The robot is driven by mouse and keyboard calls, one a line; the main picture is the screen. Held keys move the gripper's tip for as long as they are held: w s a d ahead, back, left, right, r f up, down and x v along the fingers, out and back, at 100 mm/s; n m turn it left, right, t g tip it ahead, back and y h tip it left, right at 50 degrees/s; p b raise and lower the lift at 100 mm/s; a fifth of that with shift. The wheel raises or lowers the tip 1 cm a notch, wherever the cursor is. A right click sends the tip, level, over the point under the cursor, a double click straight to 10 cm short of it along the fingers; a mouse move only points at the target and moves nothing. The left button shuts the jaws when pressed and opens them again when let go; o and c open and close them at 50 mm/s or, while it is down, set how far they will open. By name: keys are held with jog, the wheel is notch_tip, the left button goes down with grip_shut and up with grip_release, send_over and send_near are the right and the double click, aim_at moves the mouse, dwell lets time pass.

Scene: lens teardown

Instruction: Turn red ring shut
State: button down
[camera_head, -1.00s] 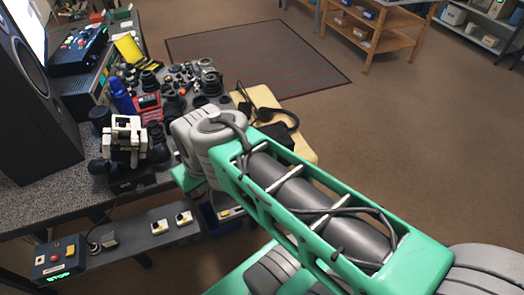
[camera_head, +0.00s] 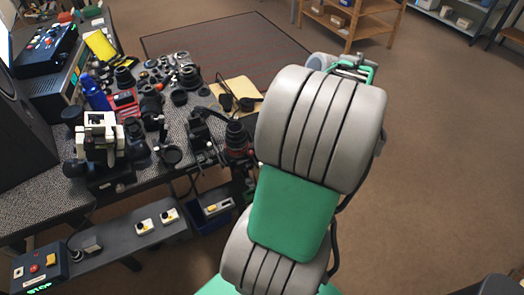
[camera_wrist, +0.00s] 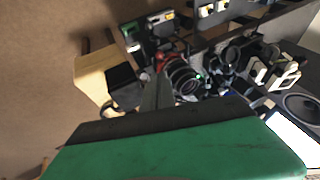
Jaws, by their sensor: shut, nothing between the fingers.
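A dark lens (camera_head: 236,132) with a red ring (camera_head: 238,152) near its lower end shows in the head view. It is held at the front edge of the bench, just left of my arm. In the wrist view the lens (camera_wrist: 184,79) shows beyond my fingertips, with part of the red ring (camera_wrist: 165,61) at one end. My gripper (camera_wrist: 157,92) is shut and empty. Its fingers overlap the lens's left side in the picture, but I cannot tell any contact. In the head view my arm hides the fingers.
The bench (camera_head: 45,200) carries a white-topped microscope-like device (camera_head: 100,135), a blue bottle (camera_head: 95,92) and several lenses. A tan board (camera_head: 237,92) holds dark items at the bench's right end. A control shelf (camera_head: 120,238) runs along the front.

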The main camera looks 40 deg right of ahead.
jog(key=s+d+t, duration=0.1)
jog(key=s+d, duration=0.3)
jog(key=shift+s+d+f+m, duration=0.15)
jog(key=shift+d+f+m, duration=0.15)
jog(key=shift+f, duration=0.15)
jog(key=w+a+f, duration=0.5)
jog(key=w+f, duration=0.2)
jog(key=f, duration=0.2)
jog(key=shift+a, duration=0.35)
